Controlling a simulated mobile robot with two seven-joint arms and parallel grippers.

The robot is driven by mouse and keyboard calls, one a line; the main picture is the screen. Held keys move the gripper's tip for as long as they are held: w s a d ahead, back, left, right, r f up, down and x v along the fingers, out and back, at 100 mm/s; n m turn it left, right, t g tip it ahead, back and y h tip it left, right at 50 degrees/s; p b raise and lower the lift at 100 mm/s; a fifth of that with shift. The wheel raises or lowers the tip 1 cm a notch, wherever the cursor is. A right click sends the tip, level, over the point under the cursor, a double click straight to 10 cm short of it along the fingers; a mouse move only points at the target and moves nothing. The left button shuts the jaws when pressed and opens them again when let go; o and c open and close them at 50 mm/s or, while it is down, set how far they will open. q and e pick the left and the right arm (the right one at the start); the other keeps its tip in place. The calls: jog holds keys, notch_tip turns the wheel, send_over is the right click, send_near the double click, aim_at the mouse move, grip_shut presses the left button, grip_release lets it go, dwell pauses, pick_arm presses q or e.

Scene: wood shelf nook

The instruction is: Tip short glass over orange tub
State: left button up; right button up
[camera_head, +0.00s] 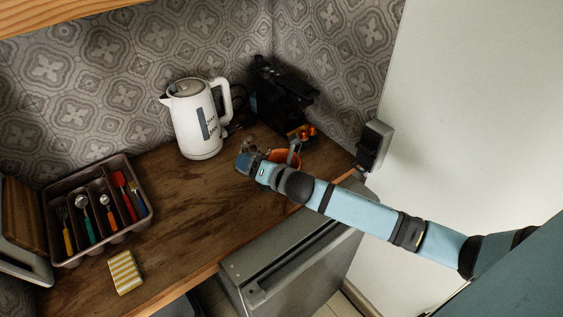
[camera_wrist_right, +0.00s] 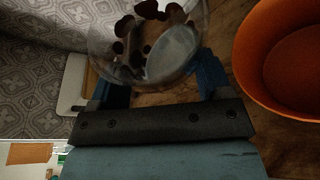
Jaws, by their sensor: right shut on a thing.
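The short glass (camera_wrist_right: 170,55) is clear with dark brown patches; I cannot tell if they are print or contents. It sits between the two blue fingers of my right gripper (camera_wrist_right: 160,84), which is shut on it. In the head view my right gripper (camera_head: 250,158) is over the counter, just left of the orange tub (camera_head: 285,155), and the glass is mostly hidden there. The tub also shows in the right wrist view (camera_wrist_right: 255,70), open at the top, beside the glass and apart from it. The glass's tilt is unclear. My left gripper is out of view.
A white kettle (camera_head: 198,125) stands behind my right gripper, and a black coffee machine (camera_head: 280,95) stands behind the tub. A cutlery tray (camera_head: 65,225) and a yellow striped sponge (camera_head: 125,271) lie at left. The middle of the wooden counter (camera_head: 185,205) is clear.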

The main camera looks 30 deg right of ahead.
aim_at(263, 157)
jog(key=shift+r, duration=0.15)
pick_arm(q)
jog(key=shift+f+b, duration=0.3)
jog(key=shift+b, duration=0.2)
pick_arm(e)
jog(key=shift+d, duration=0.1)
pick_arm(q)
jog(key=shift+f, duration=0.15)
pick_arm(e)
jog(key=shift+f+m, duration=0.2)
jog(key=shift+m, duration=0.1)
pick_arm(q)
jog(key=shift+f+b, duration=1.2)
pick_arm(e)
jog(key=shift+d+f+m+t+y, duration=0.15)
jog(key=shift+m+t+y, duration=0.15)
jog(key=shift+m, duration=0.1)
pick_arm(q)
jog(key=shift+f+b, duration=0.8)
jog(key=shift+b, duration=0.15)
pick_arm(e)
jog(key=shift+r+m, duration=0.45)
jog(key=shift+m, duration=0.25)
